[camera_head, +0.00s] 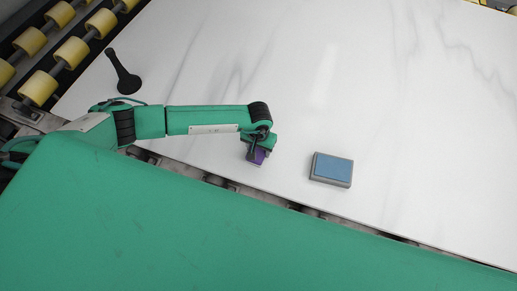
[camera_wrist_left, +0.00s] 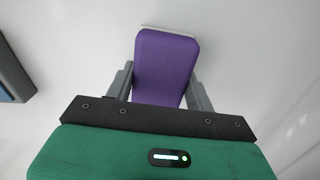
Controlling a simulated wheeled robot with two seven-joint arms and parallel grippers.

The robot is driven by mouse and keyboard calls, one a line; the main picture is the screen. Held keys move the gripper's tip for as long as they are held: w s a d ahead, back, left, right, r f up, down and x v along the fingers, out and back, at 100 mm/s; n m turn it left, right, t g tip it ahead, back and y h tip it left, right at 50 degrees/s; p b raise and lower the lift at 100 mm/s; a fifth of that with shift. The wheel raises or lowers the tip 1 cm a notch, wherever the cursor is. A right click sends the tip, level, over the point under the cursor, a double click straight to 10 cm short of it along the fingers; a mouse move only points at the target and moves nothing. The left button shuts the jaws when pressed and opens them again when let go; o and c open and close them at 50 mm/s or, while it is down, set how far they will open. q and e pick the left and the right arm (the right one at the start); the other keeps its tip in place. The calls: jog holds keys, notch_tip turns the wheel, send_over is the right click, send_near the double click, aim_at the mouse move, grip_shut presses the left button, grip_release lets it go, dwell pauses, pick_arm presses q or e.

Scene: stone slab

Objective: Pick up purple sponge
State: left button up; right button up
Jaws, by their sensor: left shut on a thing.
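The purple sponge (camera_head: 259,157) is at the end of my left arm in the head view, over the white slab and mostly hidden by the gripper. In the left wrist view the purple sponge (camera_wrist_left: 166,62) sits between the two grey fingers, with a pale edge at its far end. My left gripper (camera_head: 257,152) is shut on it; its fingers also show in the left wrist view (camera_wrist_left: 160,88), one on each side of the sponge. I cannot tell whether the sponge touches the slab. My right gripper is not in view.
A blue and grey block (camera_head: 331,169) lies on the white stone slab (camera_head: 400,100) to the right of the sponge. Yellow rollers (camera_head: 40,85) line the left edge.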

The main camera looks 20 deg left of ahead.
pick_arm(q)
notch_tip(320, 180, up, 20)
jog(key=b, duration=0.6)
jog(key=shift+f, duration=0.1)
